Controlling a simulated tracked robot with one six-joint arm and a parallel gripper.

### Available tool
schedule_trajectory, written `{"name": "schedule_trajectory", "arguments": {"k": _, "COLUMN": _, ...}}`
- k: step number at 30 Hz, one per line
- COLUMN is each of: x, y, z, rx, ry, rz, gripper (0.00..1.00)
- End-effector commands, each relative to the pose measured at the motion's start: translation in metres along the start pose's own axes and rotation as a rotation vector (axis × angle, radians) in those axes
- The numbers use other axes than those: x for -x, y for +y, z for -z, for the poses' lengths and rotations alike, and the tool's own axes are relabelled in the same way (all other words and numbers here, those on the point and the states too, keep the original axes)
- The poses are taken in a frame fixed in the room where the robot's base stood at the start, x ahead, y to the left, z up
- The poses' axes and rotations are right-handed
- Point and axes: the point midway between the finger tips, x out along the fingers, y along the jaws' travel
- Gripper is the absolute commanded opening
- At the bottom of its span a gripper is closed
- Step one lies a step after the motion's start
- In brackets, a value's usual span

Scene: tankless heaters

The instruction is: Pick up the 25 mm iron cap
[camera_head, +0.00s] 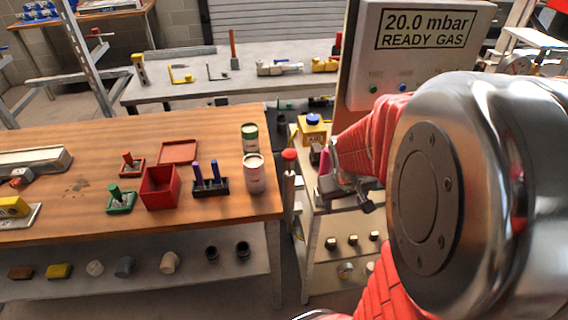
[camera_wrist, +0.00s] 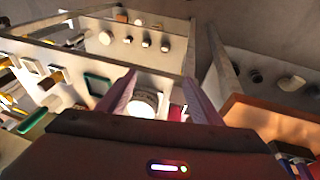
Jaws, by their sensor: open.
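Several small dark-and-pale fittings (camera_head: 352,240) stand in a row on the lower shelf of the cart on the right. They also show in the wrist view (camera_wrist: 127,40). No size marks are readable, so I cannot tell which is the 25 mm iron cap. My gripper (camera_wrist: 160,78) is open, with its two pink fingers spread. In the head view my gripper (camera_head: 350,190) is over the cart, partly hidden by my arm. A round pale item (camera_wrist: 145,103) shows between the fingers in the wrist view; I see no contact with them.
A wooden workbench (camera_head: 60,150) is on the left, with a red box (camera_head: 160,187) and two cans (camera_head: 254,173) near its right edge. A gas panel (camera_head: 420,45) rises behind my arm. A yellow item with a blue top (camera_head: 313,127) stands on the cart.

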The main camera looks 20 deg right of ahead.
Motion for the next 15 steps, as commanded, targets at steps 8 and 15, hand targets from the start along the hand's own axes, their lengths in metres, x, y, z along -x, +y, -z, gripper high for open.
{"name": "schedule_trajectory", "arguments": {"k": 8, "x": -0.072, "y": 0.046, "z": -0.009, "rx": -0.005, "ry": -0.045, "rz": -0.024, "gripper": 0.6}}
{"name": "schedule_trajectory", "arguments": {"k": 15, "x": -0.132, "y": 0.078, "z": -0.029, "rx": -0.003, "ry": -0.072, "rz": -0.022, "gripper": 0.6}}
